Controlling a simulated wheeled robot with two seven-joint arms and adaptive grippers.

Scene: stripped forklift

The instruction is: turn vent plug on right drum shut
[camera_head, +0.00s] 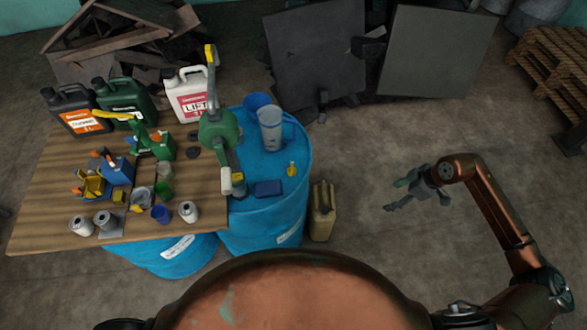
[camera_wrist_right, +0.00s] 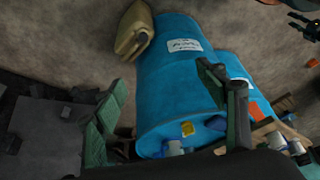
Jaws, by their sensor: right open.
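The right drum (camera_head: 296,190) is blue and stands at the right end of the wooden board. A small yellow piece that looks like the vent plug (camera_head: 291,169) sits on its top near the right rim; how far it is turned is too small to tell. In the right wrist view the drum (camera_wrist_right: 165,85) appears tilted, with a yellow piece (camera_wrist_right: 187,128) at its top end. My right gripper (camera_head: 412,192) is open and empty, well to the right of the drum and apart from it. Its spread fingers also show in the right wrist view (camera_wrist_right: 165,110). My left gripper is not seen.
A tan jerrycan (camera_head: 322,210) stands close beside the drum's right side. A hand pump (camera_head: 217,135), a clear jug (camera_head: 271,128) and a dark blue box (camera_head: 267,188) are on or over the drum top. The board (camera_head: 50,205) holds cans and bottles. Floor between gripper and jerrycan is clear.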

